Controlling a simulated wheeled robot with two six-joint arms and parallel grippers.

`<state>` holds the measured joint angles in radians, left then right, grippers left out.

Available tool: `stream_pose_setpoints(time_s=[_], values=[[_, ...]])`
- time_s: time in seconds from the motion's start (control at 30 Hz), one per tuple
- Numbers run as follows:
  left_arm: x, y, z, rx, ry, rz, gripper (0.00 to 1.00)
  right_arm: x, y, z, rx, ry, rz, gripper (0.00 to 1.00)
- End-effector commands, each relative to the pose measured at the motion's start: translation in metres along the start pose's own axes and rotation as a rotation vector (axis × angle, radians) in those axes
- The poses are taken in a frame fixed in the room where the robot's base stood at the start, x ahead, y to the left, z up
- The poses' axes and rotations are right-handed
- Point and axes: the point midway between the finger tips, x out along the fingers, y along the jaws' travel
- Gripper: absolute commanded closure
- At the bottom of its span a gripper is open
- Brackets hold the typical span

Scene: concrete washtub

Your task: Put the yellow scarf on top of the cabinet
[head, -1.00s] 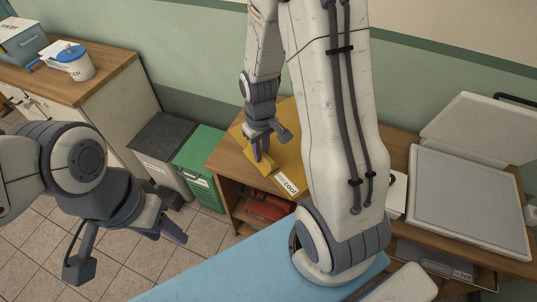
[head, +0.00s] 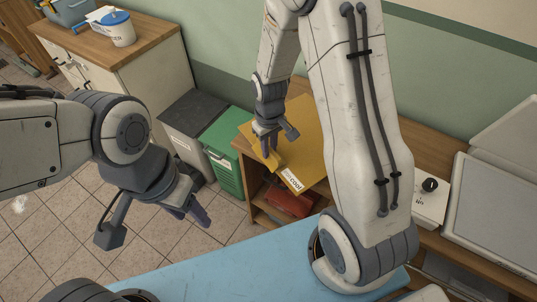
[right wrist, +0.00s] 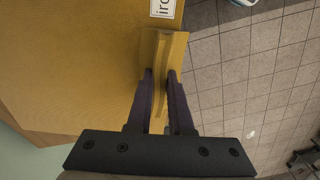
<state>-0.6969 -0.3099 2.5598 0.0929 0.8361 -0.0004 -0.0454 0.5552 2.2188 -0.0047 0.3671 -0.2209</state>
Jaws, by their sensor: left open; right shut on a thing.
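The yellow scarf (head: 305,138) lies flat on the wooden top of a low open-fronted cabinet (head: 248,150), with a white label near its front corner. My right gripper (head: 269,152) is above the scarf's left edge, shut on a narrow fold of it. In the right wrist view, the fold of the scarf (right wrist: 60,60) stands between the two fingers of the right gripper (right wrist: 160,75). My left gripper (head: 190,217) hangs open and empty over the tiled floor, left of this cabinet. My right arm hides part of the scarf's right side.
A white cabinet (head: 160,78) with a wooden top stands at back left, bearing a tub (head: 117,28) and a box. A grey bin (head: 195,118) and a green bin (head: 226,158) stand between the cabinets. A blue surface (head: 225,272) spans the front. Floor at left is clear.

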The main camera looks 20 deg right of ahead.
Motion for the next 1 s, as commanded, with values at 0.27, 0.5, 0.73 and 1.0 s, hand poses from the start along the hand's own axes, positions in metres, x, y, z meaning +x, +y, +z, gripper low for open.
stream_pose_setpoints(time_s=[0.27, 0.5, 0.73, 1.0], values=[[-0.004, 0.0, 0.0, 0.0, 0.0, 0.0, 0.5, 0.027, -0.004, -0.005, 0.001, -0.005, -0.001, 1.0], [-0.005, 0.0, 0.0, 0.0, 0.0, 0.0, 0.5, 0.045, -0.003, -0.006, 0.002, 0.0, 0.0, 1.0], [-0.004, 0.0, 0.0, 0.0, 0.0, 0.0, 0.5, 0.046, -0.003, -0.006, 0.002, 0.0, 0.0, 1.0], [-0.003, 0.0, 0.0, 0.0, 0.0, 0.0, 0.5, 0.048, -0.003, -0.006, 0.001, 0.0, 0.0, 0.51]])
